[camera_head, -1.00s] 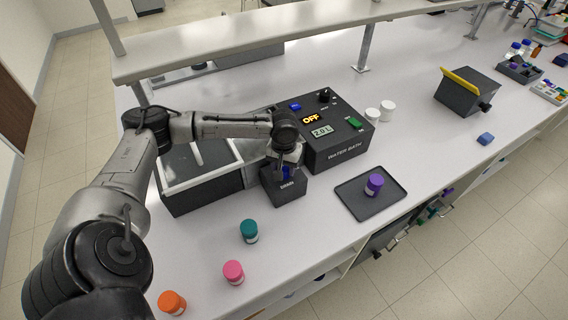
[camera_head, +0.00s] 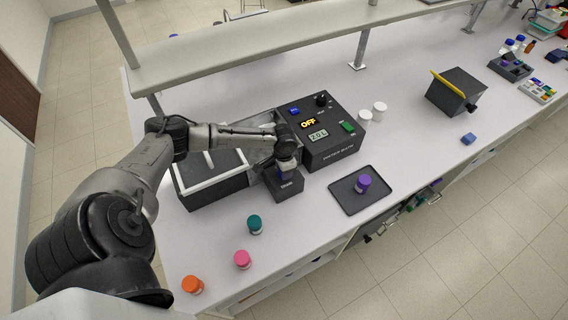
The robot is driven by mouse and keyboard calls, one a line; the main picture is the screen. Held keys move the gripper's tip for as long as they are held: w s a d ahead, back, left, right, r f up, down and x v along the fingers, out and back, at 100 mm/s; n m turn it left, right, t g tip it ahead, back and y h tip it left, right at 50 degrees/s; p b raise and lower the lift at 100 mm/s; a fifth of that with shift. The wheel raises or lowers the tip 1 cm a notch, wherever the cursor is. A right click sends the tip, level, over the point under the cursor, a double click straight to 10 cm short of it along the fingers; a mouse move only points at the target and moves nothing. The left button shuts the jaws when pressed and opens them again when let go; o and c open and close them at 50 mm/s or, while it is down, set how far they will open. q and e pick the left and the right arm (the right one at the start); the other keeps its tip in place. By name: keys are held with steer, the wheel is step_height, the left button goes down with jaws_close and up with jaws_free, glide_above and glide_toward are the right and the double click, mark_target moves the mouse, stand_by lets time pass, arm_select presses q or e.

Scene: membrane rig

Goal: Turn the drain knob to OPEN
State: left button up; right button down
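The dark drain block (camera_head: 286,192), with a small white label on its front, stands at the front right corner of the water bath tank. A blue knob on its top is mostly hidden by my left gripper (camera_head: 286,172). The gripper points down right at the knob, with its fingers around or just above it; I cannot tell whether they touch it. The finger gap is too small to judge. The knob's setting cannot be read. The water bath control box (camera_head: 335,148) behind it shows an orange OFF and a 2.0 L display. My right gripper is out of view.
A white-rimmed tank (camera_head: 212,183) lies left of the block. A dark tray (camera_head: 346,202) with a purple-capped jar (camera_head: 363,183) is to the right. Teal (camera_head: 255,224), pink (camera_head: 242,259) and orange (camera_head: 192,285) capped jars stand in front. A shelf (camera_head: 250,52) overhangs the back.

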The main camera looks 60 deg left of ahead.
arm_select(q)
steer(key=m+p, duration=0.1)
steer(key=m, duration=0.2)
steer(key=shift+r+m+p, duration=0.1)
steer(key=shift+m+p, duration=0.2)
steer(key=shift+p, duration=0.05)
steer(key=shift+m+p, duration=0.5)
steer(key=shift+m, duration=1.6)
steer(key=o, duration=0.9)
steer(key=shift+r+b, duration=0.65)
steer(key=shift+r, duration=6.2)
